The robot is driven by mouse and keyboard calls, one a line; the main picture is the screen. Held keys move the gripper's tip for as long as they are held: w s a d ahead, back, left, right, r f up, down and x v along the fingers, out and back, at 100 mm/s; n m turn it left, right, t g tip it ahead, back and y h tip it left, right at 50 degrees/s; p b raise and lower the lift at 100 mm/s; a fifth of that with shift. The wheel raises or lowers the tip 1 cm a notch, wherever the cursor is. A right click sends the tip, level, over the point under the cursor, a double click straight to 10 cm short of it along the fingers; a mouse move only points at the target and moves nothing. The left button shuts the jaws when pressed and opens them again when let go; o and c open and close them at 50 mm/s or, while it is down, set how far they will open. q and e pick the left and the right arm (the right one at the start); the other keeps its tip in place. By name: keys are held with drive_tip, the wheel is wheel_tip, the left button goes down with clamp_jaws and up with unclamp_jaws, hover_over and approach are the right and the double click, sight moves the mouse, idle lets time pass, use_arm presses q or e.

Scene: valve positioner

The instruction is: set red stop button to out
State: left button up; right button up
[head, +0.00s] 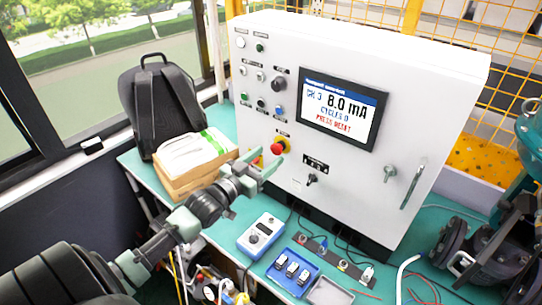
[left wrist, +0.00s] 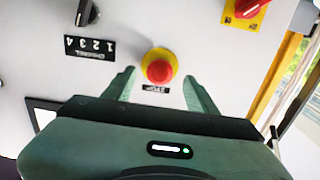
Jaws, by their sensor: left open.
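The red stop button (head: 278,147) sits on a yellow collar on the front of the white cabinet (head: 262,75). In the left wrist view the button (left wrist: 160,70) is seen face-on, above a small dark label. I cannot tell whether it is pressed in or out. My left gripper (head: 264,162) is open and empty, just in front of the panel beside the button. In the left wrist view the fingers (left wrist: 161,82) stand to either side of the button, with clear gaps; I see no contact. My right gripper is not in view.
A red knob on a yellow plate (left wrist: 247,8) is near the cabinet's edge. A channel selector (head: 312,179) is right of the button. The screen (head: 342,108) reads 8.0 mA and PRESS RESET. Boxes (head: 190,160), a backpack (head: 165,105) and a blue meter (head: 262,236) are on the bench.

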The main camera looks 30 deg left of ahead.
use_arm(q)
drive_tip(key=s+b, duration=0.1)
drive_tip(key=s, duration=0.4)
drive_tip(key=shift+a, duration=0.15)
drive_tip(key=shift+s, duration=0.1)
idle(0.3)
